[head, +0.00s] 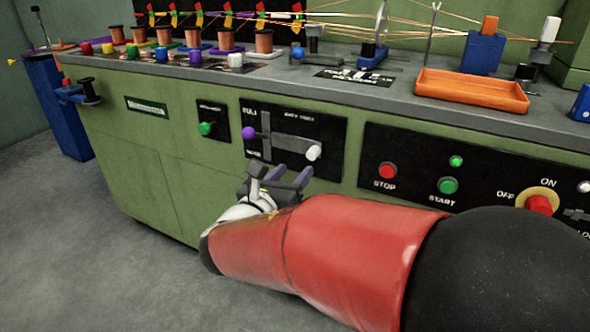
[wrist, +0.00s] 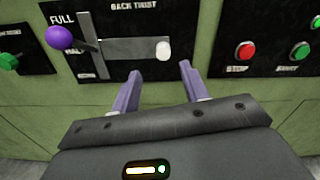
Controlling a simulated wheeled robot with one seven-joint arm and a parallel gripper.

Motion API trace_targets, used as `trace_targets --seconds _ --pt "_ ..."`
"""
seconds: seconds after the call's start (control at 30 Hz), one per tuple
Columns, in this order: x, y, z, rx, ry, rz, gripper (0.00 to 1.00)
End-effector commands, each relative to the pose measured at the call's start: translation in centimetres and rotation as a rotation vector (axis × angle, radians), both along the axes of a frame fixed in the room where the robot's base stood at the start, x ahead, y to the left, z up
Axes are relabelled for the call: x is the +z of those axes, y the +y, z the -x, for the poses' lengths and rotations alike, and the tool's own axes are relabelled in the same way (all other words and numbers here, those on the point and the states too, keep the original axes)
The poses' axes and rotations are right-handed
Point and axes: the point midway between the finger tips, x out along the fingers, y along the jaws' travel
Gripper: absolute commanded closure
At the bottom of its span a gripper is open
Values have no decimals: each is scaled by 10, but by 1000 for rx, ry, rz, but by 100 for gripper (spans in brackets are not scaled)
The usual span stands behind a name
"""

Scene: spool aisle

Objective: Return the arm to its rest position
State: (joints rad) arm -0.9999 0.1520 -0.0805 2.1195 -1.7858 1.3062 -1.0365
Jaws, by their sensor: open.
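My gripper (head: 287,176) is at the end of my red and black arm, in front of the green machine's lower panel. Its two purple fingers also show in the wrist view (wrist: 157,85), apart, with nothing between them. They point at the black gate panel (wrist: 112,12), just below its white knob (wrist: 163,51). The purple knob (wrist: 59,37) is to the left of the fingers. In the head view the fingertips appear close to the panel's lower edge; I cannot tell whether they touch it.
The green machine (head: 120,160) fills the front. To the right are a red stop button (head: 387,170), a green start button (head: 447,186) and a red knob (head: 538,205). Above, an orange tray (head: 470,90) and several spools stand on the grey top. The floor (head: 60,250) at left is clear.

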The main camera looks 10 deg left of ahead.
Motion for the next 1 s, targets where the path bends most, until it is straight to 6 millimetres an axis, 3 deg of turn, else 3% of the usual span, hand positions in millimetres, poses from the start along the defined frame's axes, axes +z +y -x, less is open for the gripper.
trace_targets --seconds 0.17,0.27,0.37,0.47,0.6,0.7,0.83,1.0 --pt "0 0 0 0 0 -1 55" --pt "1 -11 -1 -25 8 -31 55" --pt "1 -47 -1 -112 38 -147 55" --pt "-4 -110 9 -282 76 -376 55" --pt "-21 -206 54 -627 76 -866 55" --pt "-37 -247 100 -881 13 -1252 55" --pt "-50 -266 154 -1188 -143 -1750 55" --pt "-51 -257 195 -1475 -391 -2288 55"
